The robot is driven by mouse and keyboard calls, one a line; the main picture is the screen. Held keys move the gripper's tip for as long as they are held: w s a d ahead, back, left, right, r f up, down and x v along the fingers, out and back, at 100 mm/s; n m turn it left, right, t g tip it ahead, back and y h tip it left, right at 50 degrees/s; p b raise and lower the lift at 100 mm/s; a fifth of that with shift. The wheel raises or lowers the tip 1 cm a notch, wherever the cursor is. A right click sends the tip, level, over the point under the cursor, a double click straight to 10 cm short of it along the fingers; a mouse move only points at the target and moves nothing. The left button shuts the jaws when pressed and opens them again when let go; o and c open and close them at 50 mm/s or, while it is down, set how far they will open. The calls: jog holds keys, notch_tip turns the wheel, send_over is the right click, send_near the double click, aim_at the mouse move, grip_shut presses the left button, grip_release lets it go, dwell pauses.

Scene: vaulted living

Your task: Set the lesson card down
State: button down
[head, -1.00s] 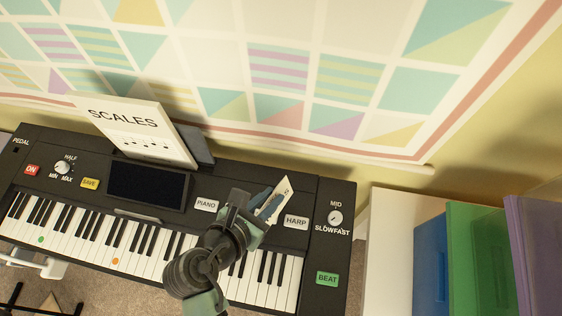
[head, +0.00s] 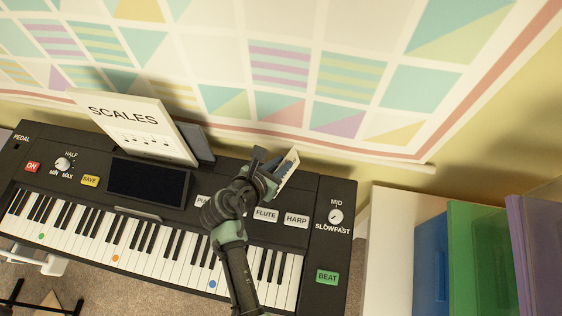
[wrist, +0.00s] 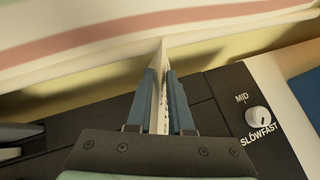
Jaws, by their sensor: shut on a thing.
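The lesson card (head: 288,174) is a thin white card with dark marks on its face. My gripper (head: 276,170) is shut on it above the back part of the keyboard, near the wall. In the wrist view, the card (wrist: 158,85) stands edge-on between the two blue fingers of my gripper (wrist: 159,100). The card's lower part is hidden by my gripper, and I cannot tell whether it touches anything.
The black keyboard (head: 328,190) has FLUTE (head: 266,215) and HARP (head: 297,220) buttons and a knob (head: 335,217). A SCALES card (head: 135,125) leans on a dark rest. Coloured folders (head: 480,250) stand on the right. A patterned hanging (head: 300,60) covers the wall behind.

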jog(key=shift+w+f, duration=0.1)
jog(key=shift+w, duration=0.1)
jog(key=c, duration=0.8)
grip_release()
jog(key=shift+f, duration=0.1)
jog(key=p+v, duration=0.1)
jog(key=v, duration=1.1)
